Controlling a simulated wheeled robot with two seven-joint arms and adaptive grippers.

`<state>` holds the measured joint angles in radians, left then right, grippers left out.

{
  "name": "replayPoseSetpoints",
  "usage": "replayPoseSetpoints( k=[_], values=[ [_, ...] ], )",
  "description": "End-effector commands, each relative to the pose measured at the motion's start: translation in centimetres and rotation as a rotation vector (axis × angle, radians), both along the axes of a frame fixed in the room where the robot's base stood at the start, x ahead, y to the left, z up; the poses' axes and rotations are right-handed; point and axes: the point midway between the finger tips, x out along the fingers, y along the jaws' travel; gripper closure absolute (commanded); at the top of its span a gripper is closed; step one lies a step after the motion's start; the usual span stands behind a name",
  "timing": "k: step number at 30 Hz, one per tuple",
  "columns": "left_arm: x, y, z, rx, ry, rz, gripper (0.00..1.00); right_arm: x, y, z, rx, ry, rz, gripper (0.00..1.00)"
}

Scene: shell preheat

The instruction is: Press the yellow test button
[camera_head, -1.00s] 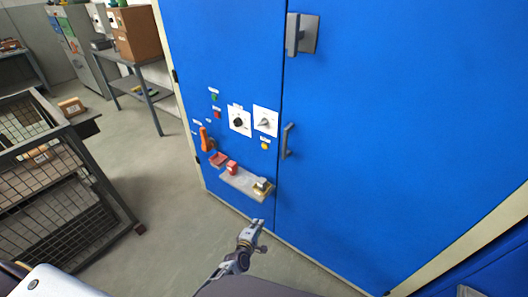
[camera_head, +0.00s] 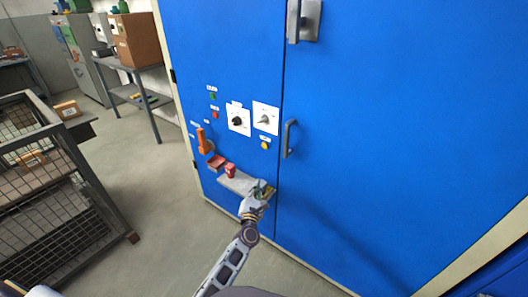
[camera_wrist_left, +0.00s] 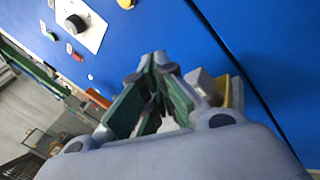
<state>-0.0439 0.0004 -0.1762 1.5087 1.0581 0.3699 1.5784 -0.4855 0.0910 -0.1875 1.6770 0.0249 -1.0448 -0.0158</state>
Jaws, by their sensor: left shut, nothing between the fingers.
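The yellow test button (camera_head: 265,146) is on the blue cabinet's left door, below the right white dial plate. My left gripper (camera_head: 260,188) is shut and empty, below the button and in front of the small grey shelf, apart from the button. In the left wrist view its fingers (camera_wrist_left: 158,75) meet at the tips, pointing toward the cabinet. A yellow thing on the shelf shows just right of the fingers (camera_wrist_left: 234,95). My right gripper is not in view.
The shelf (camera_head: 238,183) juts from the cabinet and holds a red item (camera_head: 230,171). An orange handle (camera_head: 204,141) sticks out at left. A door handle (camera_head: 289,138) stands right of the button. A mesh cart (camera_head: 60,190) stands at left.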

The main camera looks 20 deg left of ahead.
Motion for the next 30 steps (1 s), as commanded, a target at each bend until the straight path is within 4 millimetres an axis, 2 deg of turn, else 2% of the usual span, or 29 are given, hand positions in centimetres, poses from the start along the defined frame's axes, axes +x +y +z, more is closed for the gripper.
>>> replayPoseSetpoints(
  k=[7, 18, 30],
  values=[
    [0.9, 1.1, 3.4, -0.23, -0.124, 0.035, 1.0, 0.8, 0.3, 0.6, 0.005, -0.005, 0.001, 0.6],
    [1.1, 3.0, 8.1, -0.575, -0.306, 0.06, 1.0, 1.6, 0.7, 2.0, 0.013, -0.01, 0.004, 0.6],
    [0.6, 4.6, 11.5, -0.85, -0.449, 0.056, 1.0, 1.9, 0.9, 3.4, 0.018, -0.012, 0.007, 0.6]
  ],
)
